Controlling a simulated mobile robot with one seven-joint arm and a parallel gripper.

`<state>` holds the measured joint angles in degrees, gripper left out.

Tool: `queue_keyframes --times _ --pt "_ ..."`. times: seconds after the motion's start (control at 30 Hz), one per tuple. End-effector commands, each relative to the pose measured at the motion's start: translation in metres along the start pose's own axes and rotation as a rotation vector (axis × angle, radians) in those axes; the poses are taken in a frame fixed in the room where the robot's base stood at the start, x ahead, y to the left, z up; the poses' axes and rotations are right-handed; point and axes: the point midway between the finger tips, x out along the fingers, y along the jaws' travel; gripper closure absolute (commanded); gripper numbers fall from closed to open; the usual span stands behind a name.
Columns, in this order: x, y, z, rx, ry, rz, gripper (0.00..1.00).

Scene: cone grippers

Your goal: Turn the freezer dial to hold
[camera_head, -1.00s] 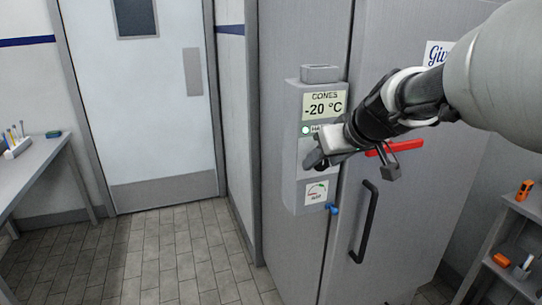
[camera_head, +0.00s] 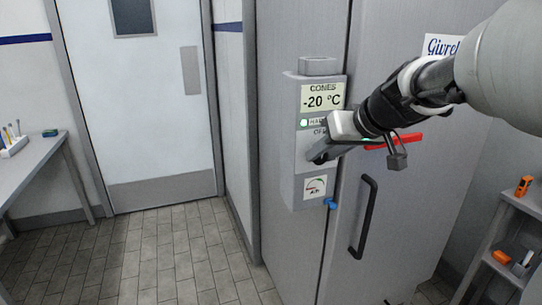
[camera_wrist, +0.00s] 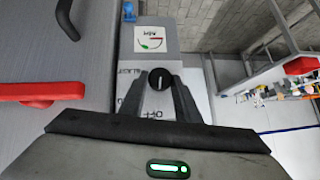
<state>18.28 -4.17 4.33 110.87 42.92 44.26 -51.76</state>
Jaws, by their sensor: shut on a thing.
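The freezer control box (camera_head: 312,186) is mounted on the grey freezer front. Its display (camera_head: 321,97) reads "CONES -20 °C". The black round dial (camera_wrist: 159,79) sits between my fingers in the wrist view, with a short pale mark on its face. I cannot tell which label the mark points at. "OFF" shows near the dial's lower side and part of "BLAST" to its left in that view. No hold label is readable. My gripper (camera_head: 318,157) is shut on the dial; in the head view it covers the dial. It also shows in the wrist view (camera_wrist: 159,92).
A black door handle (camera_head: 364,217) and a red lever (camera_head: 393,142) are right of the box. A blue knob (camera_head: 330,204) is at its lower edge. A gauge (camera_head: 315,187) is below the dial. A shelf (camera_head: 516,255) stands far right; the floor at left is clear.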

Motion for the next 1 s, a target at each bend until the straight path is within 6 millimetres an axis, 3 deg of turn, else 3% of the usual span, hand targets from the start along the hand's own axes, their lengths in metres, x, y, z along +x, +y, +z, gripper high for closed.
queue_keyframes --times 0.6,1.0 --pt "0.005 0.012 0.004 0.401 0.0 -0.398 0.93" --pt "0.005 0.014 0.004 0.576 0.001 -0.575 0.93"
